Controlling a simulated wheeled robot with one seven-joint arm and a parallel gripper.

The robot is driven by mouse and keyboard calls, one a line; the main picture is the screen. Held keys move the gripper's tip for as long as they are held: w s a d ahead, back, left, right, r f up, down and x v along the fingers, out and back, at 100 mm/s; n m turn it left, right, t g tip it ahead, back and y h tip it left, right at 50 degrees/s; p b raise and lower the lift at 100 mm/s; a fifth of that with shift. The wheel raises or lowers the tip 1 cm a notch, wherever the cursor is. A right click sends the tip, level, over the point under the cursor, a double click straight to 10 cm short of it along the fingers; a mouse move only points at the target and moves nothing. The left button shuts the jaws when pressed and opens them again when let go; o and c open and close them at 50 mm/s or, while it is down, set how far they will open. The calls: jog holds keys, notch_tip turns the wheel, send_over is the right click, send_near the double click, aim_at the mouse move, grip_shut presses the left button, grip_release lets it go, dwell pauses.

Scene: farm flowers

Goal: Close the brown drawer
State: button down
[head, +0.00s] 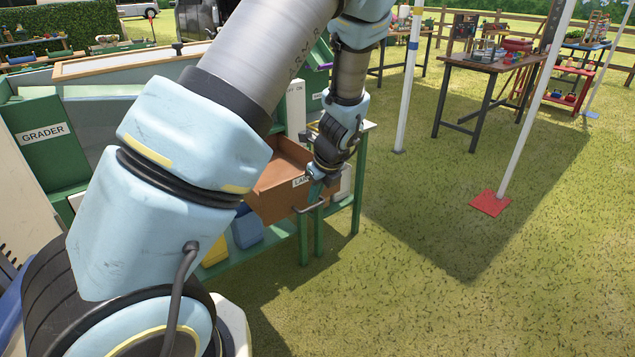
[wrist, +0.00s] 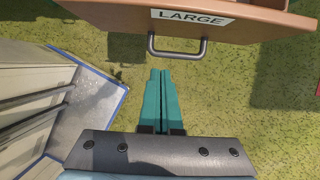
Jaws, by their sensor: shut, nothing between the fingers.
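The brown drawer (head: 275,188) stands pulled out from the green bench in the head view. Its front, with a label reading LARGE and a dark metal handle, fills the top of the wrist view (wrist: 120,18). The handle (wrist: 177,50) hangs out from the drawer front. My gripper (wrist: 161,75) is shut and empty, its teal fingers pressed together and pointing at the handle, with the tips just short of it in the picture. In the head view my gripper (head: 315,192) is at the drawer front, close to the handle. I cannot tell whether the fingers touch it.
The green bench (head: 303,240) holds the drawer, and a blue bin (head: 247,230) sits on its lower shelf. A red-based white post (head: 490,201) stands to the right. Open grass lies in front and to the right. My arm hides part of the bench.

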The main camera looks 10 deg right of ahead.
aim_at(302, 194)
jog(key=w+f, duration=0.1)
jog(key=w+a+p, duration=0.1)
jog(key=w+f, duration=0.1)
jog(key=shift+w+a+f, duration=0.2)
jog(key=shift+a+f, duration=0.1)
jog(key=shift+a, duration=0.1)
jog(key=shift+w+a+f+p, duration=0.1)
jog(key=shift+w+a+p, duration=0.1)
jog(key=shift+w+p, duration=0.3)
jog(key=shift+w, duration=0.1)
